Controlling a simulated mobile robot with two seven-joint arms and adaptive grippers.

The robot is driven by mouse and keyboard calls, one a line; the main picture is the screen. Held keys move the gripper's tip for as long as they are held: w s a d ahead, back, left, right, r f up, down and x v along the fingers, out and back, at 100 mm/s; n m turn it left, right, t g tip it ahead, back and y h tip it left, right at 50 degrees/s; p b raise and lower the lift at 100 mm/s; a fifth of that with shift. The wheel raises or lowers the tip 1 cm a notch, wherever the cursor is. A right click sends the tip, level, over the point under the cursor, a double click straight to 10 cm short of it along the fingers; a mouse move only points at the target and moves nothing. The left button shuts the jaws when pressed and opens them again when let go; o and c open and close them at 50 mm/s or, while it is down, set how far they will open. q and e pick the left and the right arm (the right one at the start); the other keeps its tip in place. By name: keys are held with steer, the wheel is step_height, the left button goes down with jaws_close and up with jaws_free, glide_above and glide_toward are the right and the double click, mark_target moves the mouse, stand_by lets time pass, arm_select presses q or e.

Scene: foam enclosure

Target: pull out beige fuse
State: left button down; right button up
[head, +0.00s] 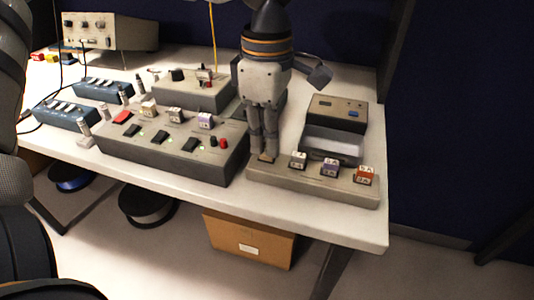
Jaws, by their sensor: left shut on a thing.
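My left gripper (265,152) points down over the left end of a beige fuse block (310,182) at the table's right side. Its fingers are shut on the beige fuse (267,157), and only a small tan part shows at the fingertips. I cannot tell whether the fuse is still seated in the block. To its right on the same block stand a white fuse (298,160), a purple fuse (330,168) and an orange-red fuse (364,175). My right gripper is not in view.
A grey device (336,125) stands behind the fuse block. A switch panel (172,145) with fuses and a red knob sits close on the left. Blue power strips (66,115) and another instrument (110,30) lie farther left. A cardboard box (249,238) stands below the table.

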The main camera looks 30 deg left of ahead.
arm_select(q)
steer(key=shift+r, duration=2.15)
